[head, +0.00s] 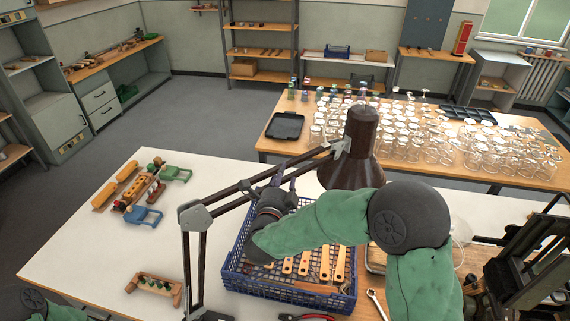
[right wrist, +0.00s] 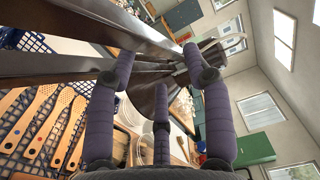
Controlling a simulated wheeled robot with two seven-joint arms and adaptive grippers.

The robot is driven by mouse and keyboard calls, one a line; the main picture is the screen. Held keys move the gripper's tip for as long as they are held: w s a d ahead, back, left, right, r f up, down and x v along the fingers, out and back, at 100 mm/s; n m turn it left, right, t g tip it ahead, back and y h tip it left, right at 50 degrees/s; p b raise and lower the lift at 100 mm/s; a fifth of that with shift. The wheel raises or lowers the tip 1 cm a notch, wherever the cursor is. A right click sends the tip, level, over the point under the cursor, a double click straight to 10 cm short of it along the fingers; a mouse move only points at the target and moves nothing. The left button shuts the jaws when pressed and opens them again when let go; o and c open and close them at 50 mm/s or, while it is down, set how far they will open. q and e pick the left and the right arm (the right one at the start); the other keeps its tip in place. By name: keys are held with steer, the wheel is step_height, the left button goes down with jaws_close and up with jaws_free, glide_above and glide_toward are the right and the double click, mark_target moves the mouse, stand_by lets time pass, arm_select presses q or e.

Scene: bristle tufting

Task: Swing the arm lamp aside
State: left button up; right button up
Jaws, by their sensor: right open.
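The arm lamp has a brown shade (head: 358,135) and dark twin-bar arms (head: 235,196) with grey joints. It stands over the white table, its upper arm reaching right above a blue crate. My right gripper (head: 285,178) is at the lamp's upper arm, above the crate, partly hidden by my green arm. In the right wrist view its purple fingers (right wrist: 158,62) are spread with nothing clamped, and the lamp's bars (right wrist: 130,22) cross close at the fingertips. I cannot tell whether they touch. My left gripper is out of view.
The blue crate (head: 232,283) holds several wooden brush handles (head: 305,263). A wooden rack (head: 153,288) stands front left. Many glasses (head: 480,150) crowd the table behind. The white table's left part is mostly clear.

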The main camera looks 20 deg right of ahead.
steer(key=shift+p+x, duration=0.4)
steer(key=shift+x, duration=2.25)
jaws_close()
